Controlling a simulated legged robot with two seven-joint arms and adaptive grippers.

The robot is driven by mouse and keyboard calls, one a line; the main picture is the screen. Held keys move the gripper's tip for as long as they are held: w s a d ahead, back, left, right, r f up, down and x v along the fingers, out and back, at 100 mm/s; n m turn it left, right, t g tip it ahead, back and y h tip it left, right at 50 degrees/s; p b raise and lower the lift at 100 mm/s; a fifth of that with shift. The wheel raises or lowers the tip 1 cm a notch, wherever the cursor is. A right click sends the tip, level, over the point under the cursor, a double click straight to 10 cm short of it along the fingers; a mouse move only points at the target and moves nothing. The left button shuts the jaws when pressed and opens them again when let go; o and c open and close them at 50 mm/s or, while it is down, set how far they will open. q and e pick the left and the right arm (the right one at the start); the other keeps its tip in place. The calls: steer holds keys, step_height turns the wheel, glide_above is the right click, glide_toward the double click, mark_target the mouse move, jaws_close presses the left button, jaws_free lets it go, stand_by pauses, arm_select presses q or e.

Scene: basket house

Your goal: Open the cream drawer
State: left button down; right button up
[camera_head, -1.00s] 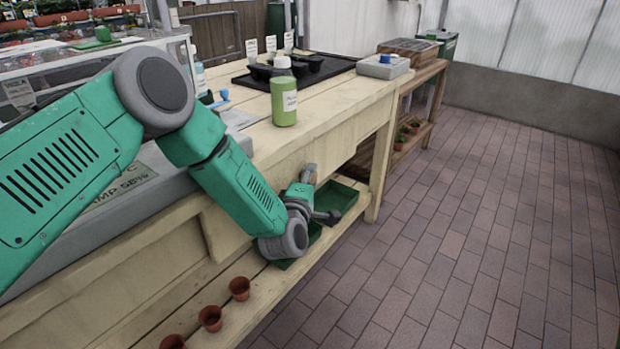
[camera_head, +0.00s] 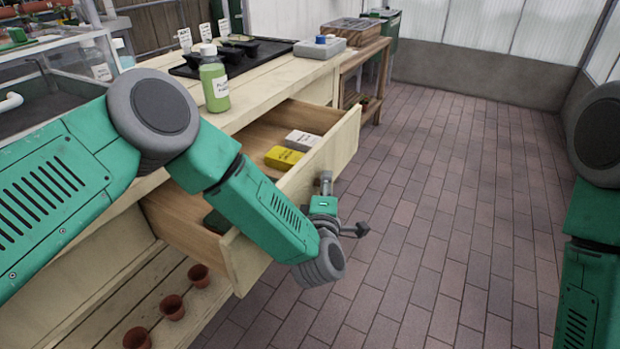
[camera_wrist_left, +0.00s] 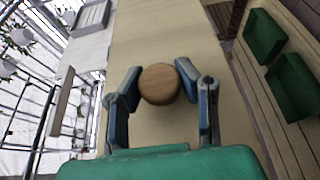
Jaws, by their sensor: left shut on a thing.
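The cream drawer (camera_head: 339,146) stands pulled well out of the bench in the head view, with its inside showing. Its pale front also fills the middle of the left wrist view (camera_wrist_left: 145,45). A round wooden knob (camera_wrist_left: 160,84) sits on that front. My left gripper (camera_head: 326,180) is at the outer face of the drawer front, and in the wrist view its two fingers (camera_wrist_left: 160,92) are on either side of the knob, shut on it. In the head view the arm hides part of the drawer front. My right gripper is out of view.
A yellow box (camera_head: 284,157) and a white box (camera_head: 302,140) lie in the drawer. A green bottle (camera_head: 214,82) stands on the bench top. Terracotta pots (camera_head: 172,307) stand on the lower shelf. The brick floor (camera_head: 450,220) at right is clear.

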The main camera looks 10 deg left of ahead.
arm_select(q)
steer(key=shift+s+f, duration=0.15)
steer(key=shift+f, duration=0.2)
steer(key=shift+a+f, duration=0.1)
steer(key=shift+a, duration=0.3)
steer(key=c, duration=1.3)
jaws_free()
steer(key=shift+d, duration=0.1)
steer(key=shift+o, duration=0.9)
steer(key=shift+d, duration=0.2)
steer(key=shift+d+r, duration=0.25)
steer(key=shift+d, duration=0.25)
steer(key=s, duration=1.2)
steer(key=shift+d, duration=0.2)
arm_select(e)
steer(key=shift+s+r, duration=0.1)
